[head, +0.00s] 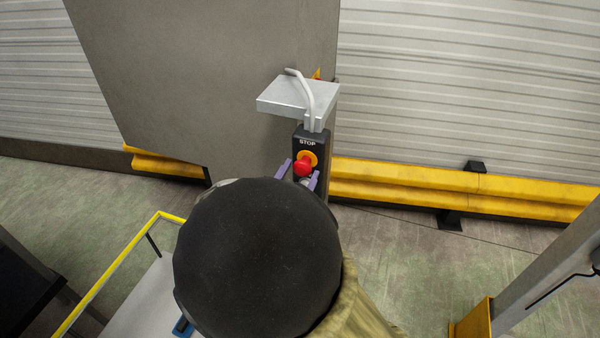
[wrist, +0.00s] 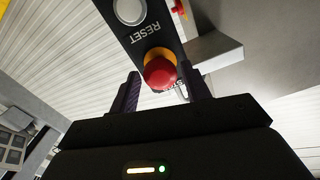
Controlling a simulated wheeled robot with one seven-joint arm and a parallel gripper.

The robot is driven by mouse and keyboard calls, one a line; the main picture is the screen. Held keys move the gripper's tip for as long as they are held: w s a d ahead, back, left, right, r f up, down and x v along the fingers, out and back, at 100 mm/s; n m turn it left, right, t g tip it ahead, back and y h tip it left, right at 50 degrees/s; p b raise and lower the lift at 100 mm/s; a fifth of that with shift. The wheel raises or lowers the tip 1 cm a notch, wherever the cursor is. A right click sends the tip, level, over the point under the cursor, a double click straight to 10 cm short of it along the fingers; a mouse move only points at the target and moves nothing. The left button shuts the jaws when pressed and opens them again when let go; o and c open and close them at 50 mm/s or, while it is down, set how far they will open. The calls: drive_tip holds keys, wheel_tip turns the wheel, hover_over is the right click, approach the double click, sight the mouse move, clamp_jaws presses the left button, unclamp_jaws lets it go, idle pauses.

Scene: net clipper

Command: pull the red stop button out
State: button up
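The red stop button (head: 303,166) sits on a yellow ring on a dark control box (head: 311,142) marked STOP, fixed to a grey post. The button also shows in the wrist view (wrist: 160,74), with a white RESET button (wrist: 129,11) farther along the panel. My gripper (head: 299,173) is open, with one purple finger on each side of the red button in the head view. In the wrist view the fingers (wrist: 158,88) stand apart and the button shows between them. I see gaps beside the button, and cannot tell how deep the fingertips reach.
A grey shelf (head: 283,95) with a pale bent handle (head: 303,91) juts out just above the control box. A large grey panel (head: 200,70) stands behind. Yellow guard rails (head: 400,184) run along the wall. A yellow-edged platform (head: 110,265) is at lower left.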

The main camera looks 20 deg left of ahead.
drive_tip(key=shift+o, duration=0.8)
drive_tip(key=shift+s, duration=0.15)
drive_tip(key=s+a+b, duration=0.1)
drive_tip(key=s+b, duration=0.4)
drive_tip(key=s, duration=1.2)
drive_tip(key=shift+a, duration=0.15)
